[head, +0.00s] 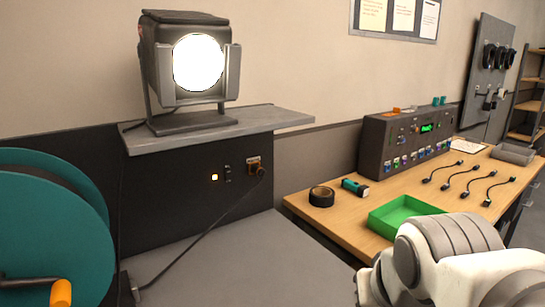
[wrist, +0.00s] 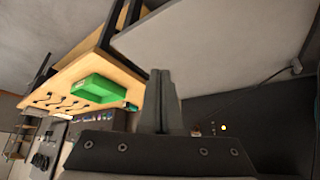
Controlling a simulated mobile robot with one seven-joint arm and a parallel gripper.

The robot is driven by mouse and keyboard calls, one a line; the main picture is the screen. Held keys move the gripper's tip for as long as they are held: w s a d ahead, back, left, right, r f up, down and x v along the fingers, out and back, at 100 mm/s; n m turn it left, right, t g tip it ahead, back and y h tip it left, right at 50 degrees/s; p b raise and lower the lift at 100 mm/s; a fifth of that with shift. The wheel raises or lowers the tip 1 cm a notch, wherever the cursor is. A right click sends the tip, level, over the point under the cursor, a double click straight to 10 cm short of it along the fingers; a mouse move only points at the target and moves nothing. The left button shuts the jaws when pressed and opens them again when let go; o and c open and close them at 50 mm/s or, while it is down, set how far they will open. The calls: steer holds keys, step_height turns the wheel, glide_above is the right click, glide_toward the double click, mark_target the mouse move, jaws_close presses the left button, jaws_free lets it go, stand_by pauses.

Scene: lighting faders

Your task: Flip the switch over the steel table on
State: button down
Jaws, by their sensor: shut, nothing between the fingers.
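The steel table (head: 235,270) is the grey top at bottom centre of the head view. In the wrist view the lit indicator (wrist: 223,128) shows right of the fingers, and the grey table (wrist: 225,45) is above. My gripper (wrist: 161,75) is shut and empty, apart from the panel. The head view shows my arm at lower right, but not the fingers.
A glowing stage lamp (head: 187,70) stands on a shelf (head: 270,120) above the panel. A cable (head: 205,235) hangs from a socket (head: 255,165) beside the switch. A teal reel (head: 50,215) is at left. A wooden bench (head: 310,212) holds a green tray (head: 400,215) and a console (head: 375,140).

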steer(key=s+r+p, duration=0.4)
steer(key=r+p, duration=1)
steer(key=p, duration=0.1)
steer(key=shift+n+g, duration=0.4)
